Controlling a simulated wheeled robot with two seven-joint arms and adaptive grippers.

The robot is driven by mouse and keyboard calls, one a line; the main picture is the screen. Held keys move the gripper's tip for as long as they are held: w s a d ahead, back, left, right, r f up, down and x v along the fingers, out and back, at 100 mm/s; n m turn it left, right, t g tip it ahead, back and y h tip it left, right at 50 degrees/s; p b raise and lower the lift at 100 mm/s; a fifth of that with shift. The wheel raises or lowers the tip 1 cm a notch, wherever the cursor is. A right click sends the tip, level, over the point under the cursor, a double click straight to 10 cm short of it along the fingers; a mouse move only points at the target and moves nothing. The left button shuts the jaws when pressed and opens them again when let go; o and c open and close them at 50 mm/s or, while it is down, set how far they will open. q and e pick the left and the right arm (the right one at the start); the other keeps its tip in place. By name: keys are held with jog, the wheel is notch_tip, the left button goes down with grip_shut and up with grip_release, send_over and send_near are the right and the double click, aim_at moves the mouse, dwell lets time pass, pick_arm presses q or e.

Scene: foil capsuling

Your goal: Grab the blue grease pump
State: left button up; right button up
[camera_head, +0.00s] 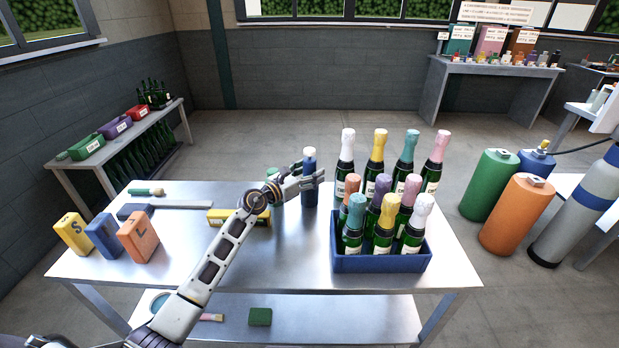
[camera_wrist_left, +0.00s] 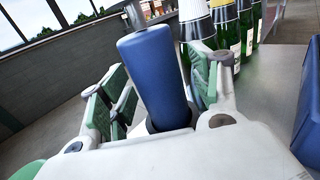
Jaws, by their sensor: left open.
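The blue grease pump (camera_head: 309,187) stands upright on the metal table, a blue cylinder with a pale top. My left gripper (camera_head: 305,178) is at the pump, its fingers around the upper part of the body. In the left wrist view the blue pump (camera_wrist_left: 158,75) rises between the two green-padded fingers of the left gripper (camera_wrist_left: 160,105). The fingers are spread, and a gap shows at the left finger; contact on the right side cannot be told. The pump's lower end is hidden by the gripper body. My right gripper is not in view.
A blue crate (camera_head: 380,263) of foil-topped bottles stands close to the right. A green item (camera_head: 273,187) stands just left of the pump, partly behind my arm.

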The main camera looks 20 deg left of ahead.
aim_at(309, 149)
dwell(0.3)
pick_arm(q)
jog(key=c, duration=1.2)
jog(key=shift+c, duration=0.8)
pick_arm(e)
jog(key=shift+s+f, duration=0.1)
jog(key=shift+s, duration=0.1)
pick_arm(q)
jog(key=shift+r, duration=0.2)
jog(key=shift+r, duration=0.2)
notch_tip(309, 149, up, 7)
jog(key=p, duration=0.2)
jog(key=shift+r+p, duration=0.2)
jog(key=shift+p, duration=0.2)
jog(key=shift+r, duration=0.95)
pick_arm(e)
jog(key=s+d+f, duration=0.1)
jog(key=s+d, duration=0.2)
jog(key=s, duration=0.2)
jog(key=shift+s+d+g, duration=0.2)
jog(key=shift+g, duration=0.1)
